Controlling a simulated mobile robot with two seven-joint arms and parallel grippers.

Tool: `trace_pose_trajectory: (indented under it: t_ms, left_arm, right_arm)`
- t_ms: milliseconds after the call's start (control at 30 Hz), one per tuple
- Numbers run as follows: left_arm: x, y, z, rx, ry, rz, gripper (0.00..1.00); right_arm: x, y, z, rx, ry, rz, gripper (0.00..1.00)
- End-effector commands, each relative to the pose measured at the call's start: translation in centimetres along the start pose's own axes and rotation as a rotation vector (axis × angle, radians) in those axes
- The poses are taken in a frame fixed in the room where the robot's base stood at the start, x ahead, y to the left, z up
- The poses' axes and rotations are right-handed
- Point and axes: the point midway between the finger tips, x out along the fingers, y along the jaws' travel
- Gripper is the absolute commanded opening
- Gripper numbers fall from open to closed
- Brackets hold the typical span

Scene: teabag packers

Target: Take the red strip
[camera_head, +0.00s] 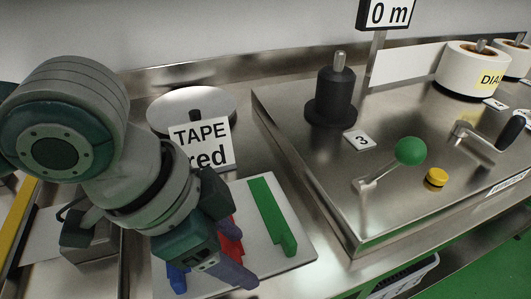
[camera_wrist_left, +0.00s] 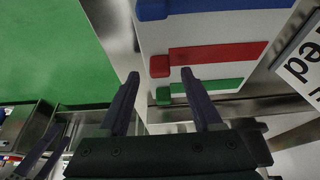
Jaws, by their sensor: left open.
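The red strip (camera_head: 231,246) lies on a white board (camera_head: 296,262) between a blue strip (camera_head: 177,277) and a green strip (camera_head: 268,212). In the head view my left gripper (camera_head: 243,248) is over the board and hides much of the red and blue strips. In the left wrist view the red strip (camera_wrist_left: 218,55) shows clearly, and its end tab lies between the tips of my open, empty left gripper (camera_wrist_left: 160,73). I cannot tell the height of the fingers above it. The green strip (camera_wrist_left: 210,86) is just nearer the gripper.
A sign reading "TAPE red" (camera_head: 202,146) stands behind the board, before a round metal disc (camera_head: 190,104). To the right, a raised steel panel (camera_head: 299,126) carries a black spindle (camera_head: 332,95), a green-knobbed lever (camera_head: 410,151) and a yellow button (camera_head: 436,178).

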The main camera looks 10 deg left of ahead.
Motion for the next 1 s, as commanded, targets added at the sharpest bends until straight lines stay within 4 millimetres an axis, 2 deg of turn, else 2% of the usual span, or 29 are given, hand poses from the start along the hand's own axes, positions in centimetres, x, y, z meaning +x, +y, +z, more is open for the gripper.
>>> trace_pose_trajectory:
  t_ms: [100,667,1000]
  left_arm:
    - [-0.04,0.00,0.01,0.000,0.000,0.000,0.65]
    - [-0.07,-0.03,0.03,-0.001,-0.001,-0.001,0.02]
    - [-0.07,-0.03,0.02,-0.001,-0.001,-0.001,0.00]
  right_arm:
    - [-0.02,-0.01,0.01,0.000,0.000,0.000,1.00]
    - [0.00,0.02,0.02,0.000,-0.001,0.000,1.00]
    - [0.00,0.04,0.02,0.000,-0.001,0.001,1.00]
